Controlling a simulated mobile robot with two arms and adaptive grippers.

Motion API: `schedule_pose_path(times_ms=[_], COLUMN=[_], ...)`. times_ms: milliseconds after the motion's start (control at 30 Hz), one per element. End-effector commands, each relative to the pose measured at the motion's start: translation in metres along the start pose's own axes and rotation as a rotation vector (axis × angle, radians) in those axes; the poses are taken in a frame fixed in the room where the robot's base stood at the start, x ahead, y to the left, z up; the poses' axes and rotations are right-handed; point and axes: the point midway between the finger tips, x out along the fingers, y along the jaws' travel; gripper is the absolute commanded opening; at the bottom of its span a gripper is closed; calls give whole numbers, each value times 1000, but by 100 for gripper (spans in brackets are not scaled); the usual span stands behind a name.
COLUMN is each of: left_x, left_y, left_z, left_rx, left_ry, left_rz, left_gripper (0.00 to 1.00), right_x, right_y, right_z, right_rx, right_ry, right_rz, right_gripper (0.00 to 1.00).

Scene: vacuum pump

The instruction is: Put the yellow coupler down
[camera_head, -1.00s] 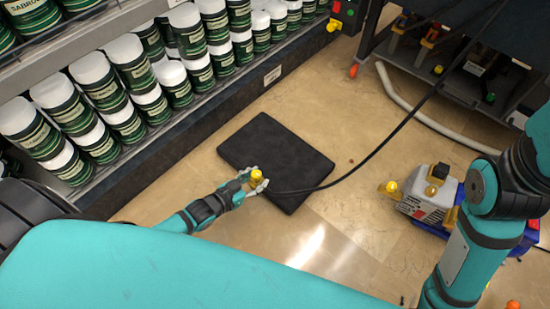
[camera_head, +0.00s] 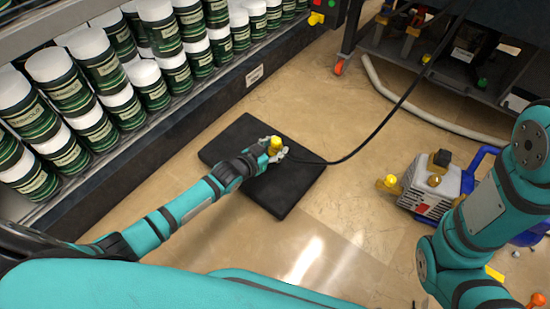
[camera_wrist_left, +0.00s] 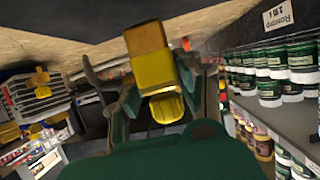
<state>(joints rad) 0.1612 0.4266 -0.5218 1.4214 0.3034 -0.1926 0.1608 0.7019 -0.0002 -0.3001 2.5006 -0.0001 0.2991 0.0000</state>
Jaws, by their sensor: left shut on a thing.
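My left gripper (camera_head: 272,155) is shut on the yellow coupler (camera_head: 275,142), over the black mat (camera_head: 290,190) on the floor in the head view. A black hose (camera_head: 350,150) runs from the coupler area to the upper right. In the left wrist view the yellow coupler (camera_wrist_left: 153,62) fills the space between the two dark fingers. I cannot tell whether the coupler touches the mat. My right arm shows at the right edge, but its gripper is out of view.
Shelves of green and white cans (camera_head: 95,65) stand at the left. A vacuum pump (camera_head: 432,185) with yellow fittings stands on the floor at the right, by a blue frame (camera_head: 482,158). A dark cart (camera_head: 400,45) and a pale hose (camera_head: 430,115) are behind. Floor between mat and pump is clear.

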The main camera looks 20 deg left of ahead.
Motion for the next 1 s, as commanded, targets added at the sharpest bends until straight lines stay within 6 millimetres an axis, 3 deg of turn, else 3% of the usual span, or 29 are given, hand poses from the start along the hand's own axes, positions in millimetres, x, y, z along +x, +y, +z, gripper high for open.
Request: schedule_pose_path(times_ms=[33, 200, 600, 633, 800, 1000], left_x=[4, 12, 12, 12, 12, 12], left_y=[0, 0, 0, 0, 0, 0], left_z=[16, 33, 34, 36, 35, 35], left_rx=[0, 0, 1, 1, 0, 0], left_ry=[-4, -2, -3, -5, -5, -5], left_rz=[0, 0, 0, -1, 0, 0], left_gripper=[0, 0, 0, 35, 57, 57], right_x=[-14, -33, -32, -32, -32, -32], right_y=[-3, -7, -7, -7, -7, -7], right_z=[-5, -11, -11, -11, -11, -11], right_rx=[0, 0, 0, 0, 0, 0], right_ry=[0, -1, 0, 0, 0, 0], right_rz=[0, 0, -1, -1, -1, -1], right_gripper=[52, 52, 52, 52, 52, 52])
